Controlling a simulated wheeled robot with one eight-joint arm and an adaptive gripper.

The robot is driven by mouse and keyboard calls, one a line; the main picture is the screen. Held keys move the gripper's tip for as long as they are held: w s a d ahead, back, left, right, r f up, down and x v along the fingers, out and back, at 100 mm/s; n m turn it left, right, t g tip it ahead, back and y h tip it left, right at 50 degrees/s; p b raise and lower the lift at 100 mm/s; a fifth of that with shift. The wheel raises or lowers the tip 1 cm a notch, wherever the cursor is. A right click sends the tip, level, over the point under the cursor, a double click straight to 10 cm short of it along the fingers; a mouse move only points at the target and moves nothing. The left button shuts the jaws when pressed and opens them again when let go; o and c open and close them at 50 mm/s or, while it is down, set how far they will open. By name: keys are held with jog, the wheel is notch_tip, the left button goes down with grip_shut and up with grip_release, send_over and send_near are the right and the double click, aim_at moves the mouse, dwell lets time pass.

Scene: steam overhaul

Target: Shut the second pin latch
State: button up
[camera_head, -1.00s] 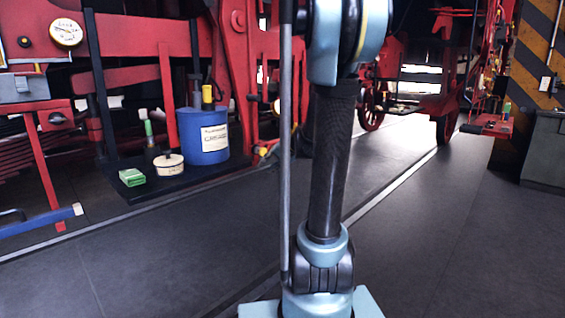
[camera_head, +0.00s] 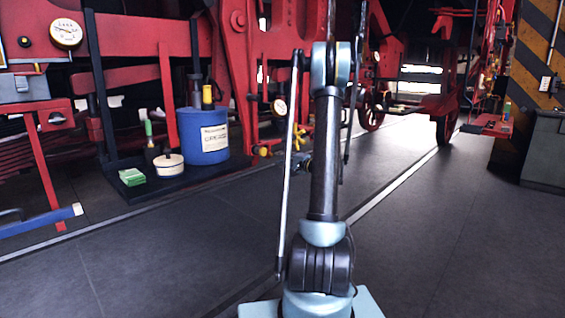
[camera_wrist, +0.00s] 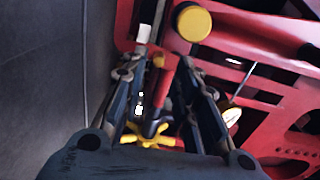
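In the wrist view my gripper (camera_wrist: 158,70) points at the red machine frame, with its two dark fingers apart and a gap between them. A red bar and some dark fittings show through the gap; I cannot tell whether a finger touches them. A round yellow cap (camera_wrist: 194,22) lies just beyond the right fingertip. A yellow star-shaped handle (camera_wrist: 150,137) shows low between the fingers. I cannot tell which part is the second pin latch. In the head view my arm stands before the machine and the gripper is not clearly visible.
The red machine (camera_head: 130,35) fills the back left. A blue grease drum (camera_head: 203,135), a round cream tin (camera_head: 169,165) and a green box (camera_head: 132,177) stand on a dark tray. A grey cabinet (camera_head: 545,150) stands at the right. The dark floor (camera_head: 430,230) in front is clear.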

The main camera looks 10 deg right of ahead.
aim_at(272, 155)
jog(key=shift+w+d+x, duration=0.1)
jog(key=shift+d+x, duration=0.05)
jog(key=shift+x, duration=1.55)
jog(key=shift+w+d+x, duration=0.15)
jog(key=shift+d+x, duration=0.05)
jog(key=shift+x, duration=1.55)
jog(key=shift+f, duration=0.1)
jog(key=c, duration=0.7)
grip_shut()
